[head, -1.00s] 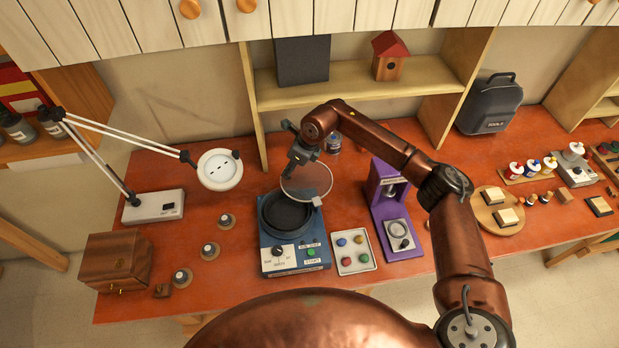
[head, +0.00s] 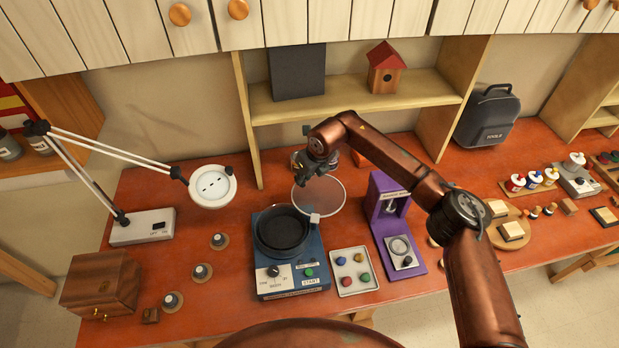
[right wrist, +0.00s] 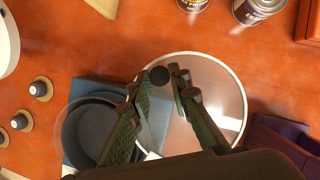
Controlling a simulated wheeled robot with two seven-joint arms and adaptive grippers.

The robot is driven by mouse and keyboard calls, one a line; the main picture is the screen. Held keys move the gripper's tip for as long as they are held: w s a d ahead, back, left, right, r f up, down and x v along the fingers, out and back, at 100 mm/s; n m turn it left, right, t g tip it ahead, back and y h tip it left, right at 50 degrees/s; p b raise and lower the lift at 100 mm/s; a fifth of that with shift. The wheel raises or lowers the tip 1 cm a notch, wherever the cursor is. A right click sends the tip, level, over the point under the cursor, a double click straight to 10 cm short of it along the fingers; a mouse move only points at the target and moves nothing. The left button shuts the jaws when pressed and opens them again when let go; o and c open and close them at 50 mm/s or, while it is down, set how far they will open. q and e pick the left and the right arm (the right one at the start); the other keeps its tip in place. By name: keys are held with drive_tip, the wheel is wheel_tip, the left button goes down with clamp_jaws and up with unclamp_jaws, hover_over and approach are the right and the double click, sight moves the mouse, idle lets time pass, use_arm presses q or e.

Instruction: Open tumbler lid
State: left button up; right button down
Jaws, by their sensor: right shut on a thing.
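The tumbler is a blue machine (head: 292,270) with a dark round drum (head: 283,232), whose mouth is uncovered. Its round clear lid (head: 325,196) is off the mouth, to the drum's back right, with a pale tab at its near edge. In the right wrist view, the lid (right wrist: 218,95) overlaps the drum's right side (right wrist: 90,130). My right gripper (head: 314,172) is above the lid and shut on its small dark knob (right wrist: 159,76), with one finger on each side. Whether the lid touches the table is unclear. My left gripper is out of view.
A tray of coloured knobs (head: 341,287) and a purple press (head: 380,187) stand right of the tumbler. A lamp (head: 213,187) reaches over the table at left. Two cans (right wrist: 258,8) stand behind the lid. A shelf (head: 350,108) rises at the back.

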sight(312, 196)
idle(0.3)
drive_tip(key=c, duration=1.8)
unclamp_jaws()
drive_tip(key=shift+o, duration=0.2)
drive_tip(key=shift+r, duration=0.1)
drive_tip(key=shift+d+r, duration=0.1)
drive_tip(key=shift+r, duration=0.25)
drive_tip(key=v, duration=1.1)
drive_tip(key=shift+s, duration=0.15)
